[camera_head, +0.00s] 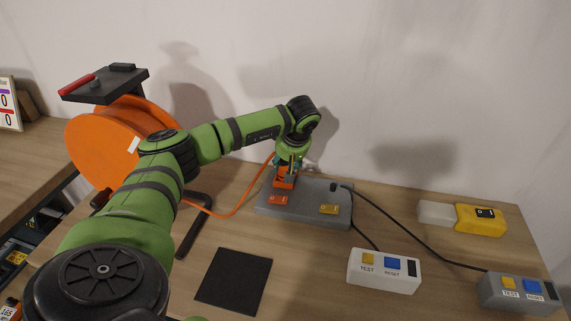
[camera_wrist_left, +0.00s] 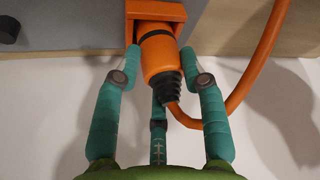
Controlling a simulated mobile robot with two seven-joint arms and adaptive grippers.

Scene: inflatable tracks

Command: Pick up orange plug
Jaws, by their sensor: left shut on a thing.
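The orange plug (camera_wrist_left: 160,62) shows in the left wrist view, with a dark ribbed collar and an orange cable curving off to the right. Its front end is at the orange socket (camera_wrist_left: 137,10) on the grey box; I cannot tell how deep it sits. My left gripper (camera_wrist_left: 165,65) is shut on the plug, with teal fingers around its sides. In the head view my left gripper (camera_head: 290,166) is at the back of the grey socket box (camera_head: 305,207), over the orange socket (camera_head: 284,182). My right gripper is not in view.
An orange cable reel (camera_head: 110,140) stands at the left. A white TEST/RESET box (camera_head: 384,271), a grey TEST/RESET box (camera_head: 518,294) and a yellow switch box (camera_head: 480,219) are at the right. A black mat (camera_head: 234,281) lies in front. Black cables cross the right side.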

